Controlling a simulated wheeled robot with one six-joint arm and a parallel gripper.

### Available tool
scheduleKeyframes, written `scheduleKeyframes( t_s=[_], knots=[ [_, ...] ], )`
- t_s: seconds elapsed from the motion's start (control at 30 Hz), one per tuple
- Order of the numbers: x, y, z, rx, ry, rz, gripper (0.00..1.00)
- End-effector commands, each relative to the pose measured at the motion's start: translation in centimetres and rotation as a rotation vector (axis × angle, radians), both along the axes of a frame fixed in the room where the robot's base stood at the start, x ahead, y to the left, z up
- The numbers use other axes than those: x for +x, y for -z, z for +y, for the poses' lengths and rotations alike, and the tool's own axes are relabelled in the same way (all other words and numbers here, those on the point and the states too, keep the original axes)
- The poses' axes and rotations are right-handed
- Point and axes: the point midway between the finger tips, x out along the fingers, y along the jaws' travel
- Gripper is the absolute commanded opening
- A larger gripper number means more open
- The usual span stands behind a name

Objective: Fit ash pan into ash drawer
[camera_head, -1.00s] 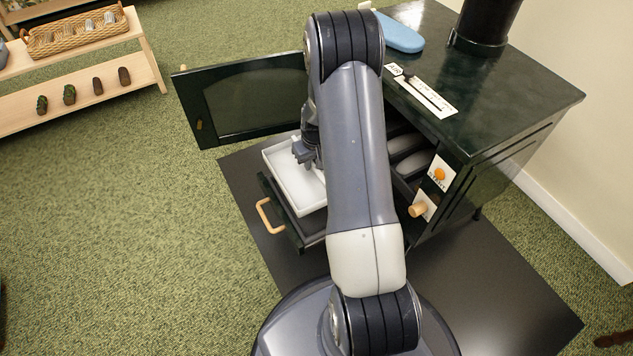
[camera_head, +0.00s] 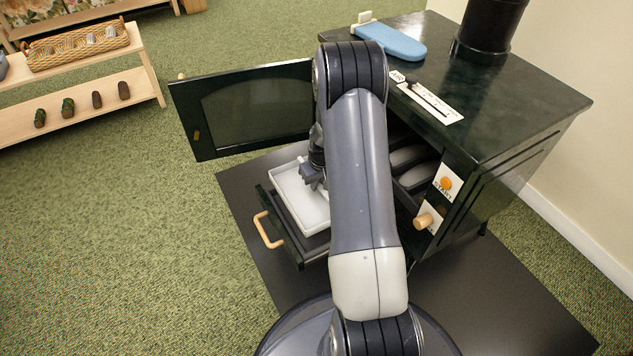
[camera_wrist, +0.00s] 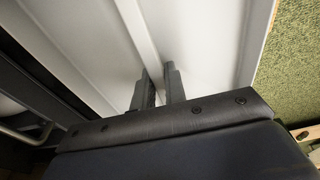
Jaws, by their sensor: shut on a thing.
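The white ash pan (camera_head: 303,204) is a shallow tray at the open ash drawer (camera_head: 282,232), which is dark with a wooden handle (camera_head: 268,230). The pan lies over the drawer's opening, tilted a little in the picture relative to the drawer front; I cannot tell whether it rests on the drawer floor. My gripper (camera_head: 314,180) is at the pan's middle, partly hidden by my arm. In the wrist view my gripper (camera_wrist: 158,88) is shut on a raised white ridge of the pan (camera_wrist: 205,40).
The dark stove (camera_head: 480,110) stands behind and right, its glazed door (camera_head: 255,108) swung open to the left above the drawer. Logs (camera_head: 412,165) lie inside. A blue object (camera_head: 392,40) sits on top. A wooden shelf (camera_head: 80,90) is at far left. Green carpet (camera_head: 120,240) is clear.

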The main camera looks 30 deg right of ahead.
Motion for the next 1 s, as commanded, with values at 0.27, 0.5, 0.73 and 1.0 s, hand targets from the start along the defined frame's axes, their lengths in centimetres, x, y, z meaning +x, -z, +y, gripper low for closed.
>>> scheduleKeyframes(
  t_s=[0.27, 0.5, 0.73, 1.0],
  knots=[
    [0.0, 2.9, 0.0, 0.0, 0.0, 0.0, 0.0],
    [0.0, 4.8, 0.0, 0.0, 0.0, -0.001, 0.0],
    [0.1, 5.2, 0.0, -0.001, 0.0, -0.002, 0.0],
    [0.1, 5.1, 0.0, -0.001, 0.0, -0.001, 0.0]
  ],
)
